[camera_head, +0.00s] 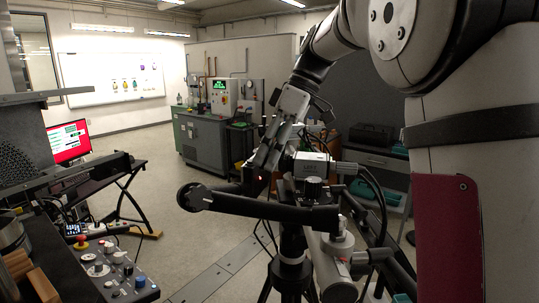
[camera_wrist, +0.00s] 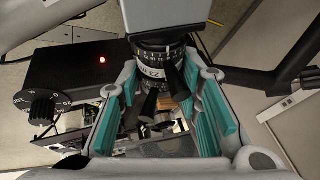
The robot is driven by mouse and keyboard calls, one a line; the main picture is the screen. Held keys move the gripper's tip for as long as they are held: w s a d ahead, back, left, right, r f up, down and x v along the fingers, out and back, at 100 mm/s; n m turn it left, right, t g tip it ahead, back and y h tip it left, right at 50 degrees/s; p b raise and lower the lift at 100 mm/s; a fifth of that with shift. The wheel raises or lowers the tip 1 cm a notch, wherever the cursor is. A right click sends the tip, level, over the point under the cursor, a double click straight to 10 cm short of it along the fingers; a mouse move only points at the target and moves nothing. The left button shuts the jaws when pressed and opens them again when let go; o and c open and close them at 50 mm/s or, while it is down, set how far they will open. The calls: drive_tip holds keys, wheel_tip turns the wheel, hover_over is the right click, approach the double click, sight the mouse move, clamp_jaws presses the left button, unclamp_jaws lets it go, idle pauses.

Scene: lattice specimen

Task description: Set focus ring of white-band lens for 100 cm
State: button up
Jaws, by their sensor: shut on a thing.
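A dark lens (camera_wrist: 160,55) with white numbers and a thin pale band hangs from a grey camera body (camera_wrist: 172,14) in the wrist view. Two black screws stick out from the barrel toward me. My gripper (camera_wrist: 161,72) has its teal-padded fingers on either side of the lens and is shut on its ring. The exact distance setting is too small to read. In the head view, the pale camera body (camera_head: 312,164) sits on a tripod, with my gripper (camera_head: 262,160) to its left; the lens there is mostly hidden.
A black box with a red light (camera_wrist: 102,60) and a numbered dial (camera_wrist: 42,107) is close on the left in the wrist view. A black handle (camera_head: 260,207) crosses in front of the tripod (camera_head: 291,250). A control panel (camera_head: 110,270) stands at lower left.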

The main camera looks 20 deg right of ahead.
drive_tip(key=o, duration=1.2)
drive_tip(key=shift+p+v, duration=0.45)
drive_tip(key=shift+v, duration=2.55)
drive_tip(key=shift+v, duration=3.8)
